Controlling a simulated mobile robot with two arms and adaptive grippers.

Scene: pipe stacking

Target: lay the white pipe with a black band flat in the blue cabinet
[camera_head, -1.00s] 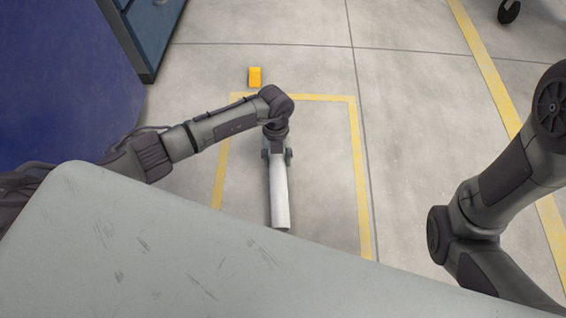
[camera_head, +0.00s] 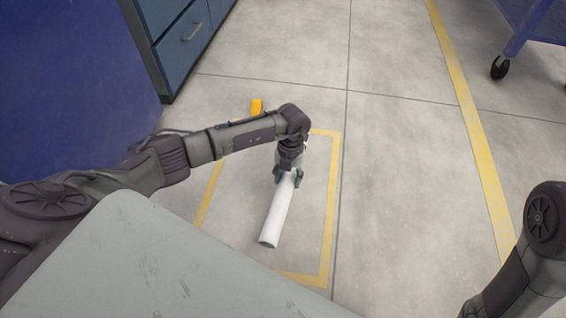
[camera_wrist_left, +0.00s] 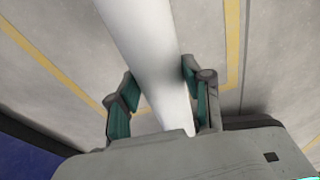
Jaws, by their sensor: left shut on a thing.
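The white pipe (camera_head: 276,212) hangs from my left gripper (camera_head: 288,176) in the head view, its lower end slanting toward the lower left. In the left wrist view the pipe (camera_wrist_left: 146,45) runs between the two fingers of the left gripper (camera_wrist_left: 164,98), which is shut on it. No black band shows on the visible part. A large blue surface (camera_head: 70,80) fills the upper left of the head view; I cannot tell whether it belongs to the blue cabinet. My right gripper is out of view; only part of my right arm shows at lower right.
A blue-grey drawer unit (camera_head: 185,42) stands at the top left. A yellow-taped rectangle (camera_head: 331,200) marks the floor. A wheeled blue frame (camera_head: 530,30) stands at upper right. The floor between is open.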

